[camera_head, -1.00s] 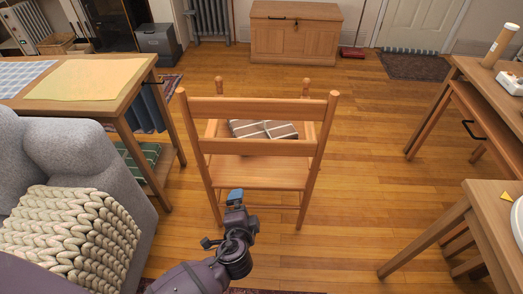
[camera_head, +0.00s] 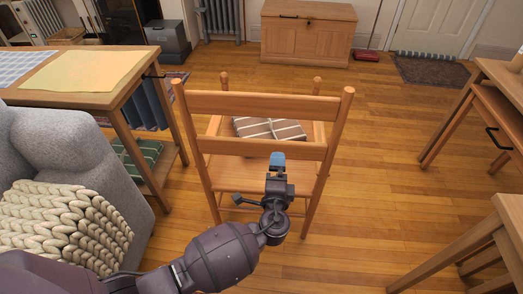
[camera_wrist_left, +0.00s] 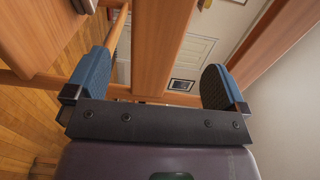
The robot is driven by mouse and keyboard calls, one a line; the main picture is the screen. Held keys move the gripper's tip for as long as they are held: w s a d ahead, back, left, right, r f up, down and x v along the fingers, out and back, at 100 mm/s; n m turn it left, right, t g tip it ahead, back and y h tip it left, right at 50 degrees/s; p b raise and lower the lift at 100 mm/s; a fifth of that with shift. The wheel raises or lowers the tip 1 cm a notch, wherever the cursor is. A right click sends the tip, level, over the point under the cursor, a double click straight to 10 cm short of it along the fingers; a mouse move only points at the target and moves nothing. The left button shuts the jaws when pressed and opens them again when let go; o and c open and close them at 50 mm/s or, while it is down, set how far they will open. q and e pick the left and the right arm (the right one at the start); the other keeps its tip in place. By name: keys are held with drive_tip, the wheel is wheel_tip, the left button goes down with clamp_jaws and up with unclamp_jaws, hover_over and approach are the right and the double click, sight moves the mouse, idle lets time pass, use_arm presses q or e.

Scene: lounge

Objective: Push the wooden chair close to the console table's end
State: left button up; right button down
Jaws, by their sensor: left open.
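The wooden chair (camera_head: 253,176) stands upright ahead, its slatted back towards me. A brown striped parcel (camera_head: 270,130) lies on its seat, partly hidden by the back slats. My left gripper (camera_head: 277,160) is in front of the chair back, just at the lower slat. In the left wrist view my left gripper (camera_wrist_left: 158,85) has its blue fingers wide apart, with a wooden bar (camera_wrist_left: 158,45) showing between them. I cannot tell whether it touches the chair. Wooden tables stand at left (camera_head: 135,80) and right (camera_head: 500,85); which one is the console table is unclear. My right gripper is out of view.
A grey armchair (camera_head: 75,150) with a knitted throw (camera_head: 60,230) is close at left. Another wooden table (camera_head: 490,225) stands at the near right. A wooden chest (camera_head: 305,40) is against the far wall. The floor right of the chair is clear.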

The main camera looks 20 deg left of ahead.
sight(278, 149)
use_arm(q)
drive_tip(key=b+x, duration=0.1)
drive_tip(key=x, duration=0.3)
drive_tip(key=b+x, duration=0.1)
drive_tip(key=x, duration=0.3)
drive_tip(key=shift+f, duration=0.25)
drive_tip(key=shift+w+a+r, duration=0.1)
drive_tip(key=shift+w+r, duration=0.05)
drive_tip(key=shift+w, duration=0.2)
drive_tip(key=shift+c, duration=0.3)
